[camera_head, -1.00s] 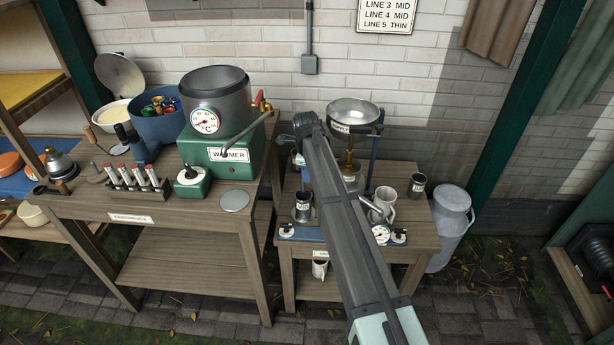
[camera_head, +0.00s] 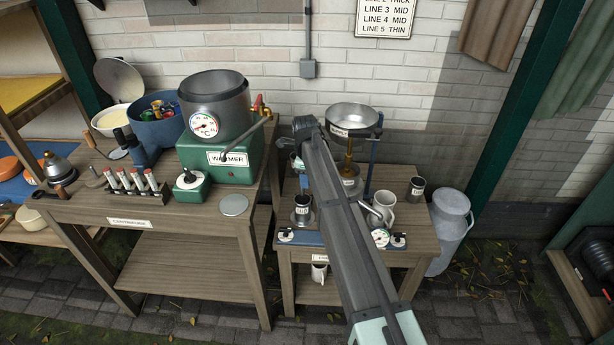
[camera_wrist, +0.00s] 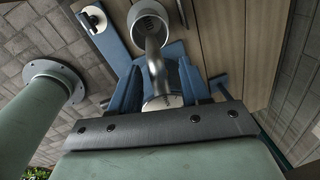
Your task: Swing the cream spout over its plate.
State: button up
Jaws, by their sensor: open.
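The separator stands on the right bench under a steel supply bowl (camera_head: 352,117). A metal spout pipe (camera_wrist: 157,62) shows in the wrist view, running from the machine to a round metal cup (camera_wrist: 152,20). Its other side has a spout (camera_head: 371,208) by a pale mug (camera_head: 384,205). I cannot tell which spout is the cream one; no label on them is readable. My arm hides the machine's middle in the head view.
A dark cup (camera_head: 416,188) stands at the bench's right. A milk can (camera_head: 449,230) is beside it. The green warmer (camera_head: 228,158) is on the left table.

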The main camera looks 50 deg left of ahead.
notch_tip(320, 180, up, 14)
jog(key=s, duration=0.1)
jog(key=shift+d, duration=0.45)
jog(key=shift+s+f, duration=0.1)
jog(key=shift+f, duration=0.05)
dwell(0.4)
